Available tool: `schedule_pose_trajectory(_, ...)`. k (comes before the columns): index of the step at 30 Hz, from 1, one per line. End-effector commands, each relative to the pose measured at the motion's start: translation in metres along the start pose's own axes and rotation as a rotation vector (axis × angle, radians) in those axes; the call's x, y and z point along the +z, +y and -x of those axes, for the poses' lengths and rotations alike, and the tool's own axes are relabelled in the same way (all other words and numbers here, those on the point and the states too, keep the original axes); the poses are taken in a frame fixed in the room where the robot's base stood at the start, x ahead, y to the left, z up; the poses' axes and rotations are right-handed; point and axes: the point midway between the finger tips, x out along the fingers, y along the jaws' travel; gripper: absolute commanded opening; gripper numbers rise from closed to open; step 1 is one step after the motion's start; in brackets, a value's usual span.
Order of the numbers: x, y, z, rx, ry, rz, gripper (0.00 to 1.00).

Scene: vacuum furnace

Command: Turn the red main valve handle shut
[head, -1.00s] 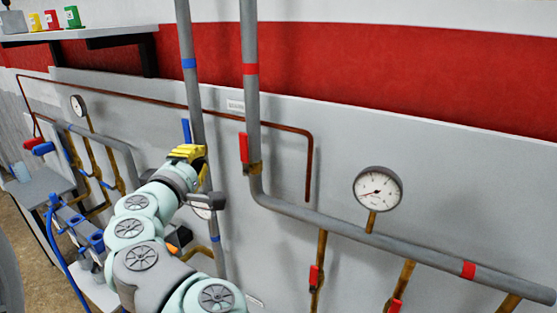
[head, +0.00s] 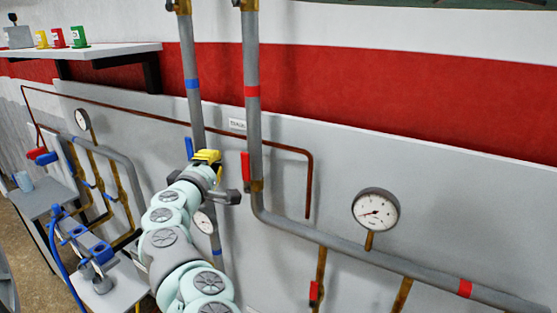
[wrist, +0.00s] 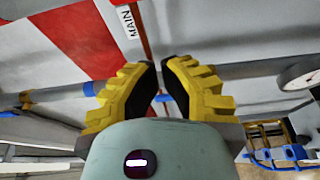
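The red main valve handle (head: 246,166) stands upright along the front of the right vertical grey pipe, just above its bend. A small label (head: 237,124) is on the wall left of that pipe; in the wrist view it reads MAIN (wrist: 130,22). My gripper (head: 207,157) is left of the red handle, apart from it in the picture, and in front of the left pipe. In the wrist view its yellow fingers are parted by a narrow gap, with nothing held. A blue part shows behind that gap. I cannot make out the red handle in the wrist view.
A blue handle (head: 188,147) is on the left vertical pipe (head: 193,110), close beside my gripper. A round gauge (head: 375,209) sits above the sloping pipe at right. A small gauge (head: 203,222) is below my gripper. A shelf (head: 110,52) juts out at upper left.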

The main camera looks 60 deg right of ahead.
Motion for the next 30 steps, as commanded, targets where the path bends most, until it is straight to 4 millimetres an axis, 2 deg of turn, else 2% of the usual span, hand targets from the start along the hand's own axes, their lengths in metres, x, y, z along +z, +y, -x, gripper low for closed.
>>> schedule_pose_trajectory(3, -0.001, 0.005, -0.01, 0.005, -0.002, -0.007, 0.0)
schedule_pose_trajectory(9, -0.001, 0.001, -0.024, -0.002, 0.0, -0.002, 0.0)
schedule_pose_trajectory(12, 0.016, 0.005, -0.018, -0.003, -0.003, 0.002, 0.0)
schedule_pose_trajectory(18, 0.034, 0.002, -0.012, -0.001, 0.0, 0.001, 0.0)
schedule_pose_trajectory(30, 0.038, 0.0, -0.01, 0.001, -0.001, -0.002, 0.0)
